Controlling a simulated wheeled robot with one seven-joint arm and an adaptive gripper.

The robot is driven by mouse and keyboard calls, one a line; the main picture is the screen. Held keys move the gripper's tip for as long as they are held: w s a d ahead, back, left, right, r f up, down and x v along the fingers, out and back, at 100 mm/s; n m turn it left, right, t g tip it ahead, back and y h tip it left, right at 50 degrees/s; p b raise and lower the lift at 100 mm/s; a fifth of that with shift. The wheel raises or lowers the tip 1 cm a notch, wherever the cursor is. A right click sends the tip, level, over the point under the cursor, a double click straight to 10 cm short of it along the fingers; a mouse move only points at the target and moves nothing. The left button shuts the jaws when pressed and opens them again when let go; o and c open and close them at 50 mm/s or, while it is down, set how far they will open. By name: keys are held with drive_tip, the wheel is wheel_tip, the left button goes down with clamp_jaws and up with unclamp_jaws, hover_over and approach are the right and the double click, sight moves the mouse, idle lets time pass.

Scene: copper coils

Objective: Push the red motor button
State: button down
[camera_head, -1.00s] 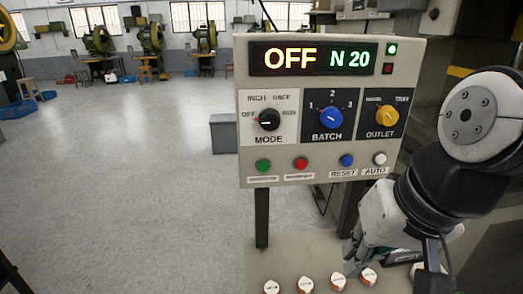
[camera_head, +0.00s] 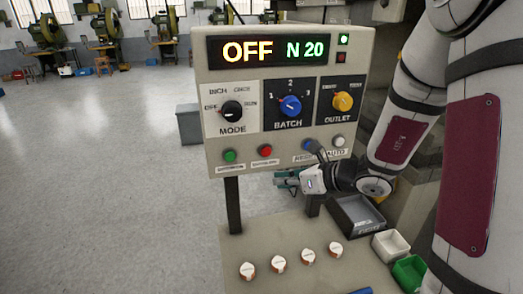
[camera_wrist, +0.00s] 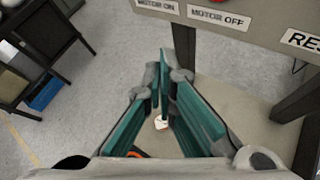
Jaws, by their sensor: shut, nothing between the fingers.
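The red button (camera_head: 265,150) is on the lower row of the control panel (camera_head: 364,75), between the green button (camera_head: 229,156) and the blue button.
The display (camera_head: 275,49) reads OFF N 20. Several white-topped pieces (camera_head: 248,270) stand on the table (camera_head: 290,235) below. A dark tray (camera_head: 333,209), a white bin (camera_head: 391,245) and a green bin (camera_head: 410,272) are at the right. Open floor lies to the left.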

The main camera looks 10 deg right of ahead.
sight(266, 151)
drive_tip(key=shift+d, duration=0.15)
drive_tip(key=shift+w, duration=0.15)
drive_tip(key=w+b, duration=0.1)
drive_tip(key=w, duration=0.7)
drive_tip(key=shift+w+b, duration=0.35)
drive_tip(key=shift+w, duration=0.1)
idle(1.3)
drive_tip(key=shift+w, duration=0.3)
drive_tip(key=shift+w+b, duration=0.3)
drive_tip(key=shift+w, duration=0.2)
idle(0.8)
drive_tip(key=shift+s, duration=0.95)
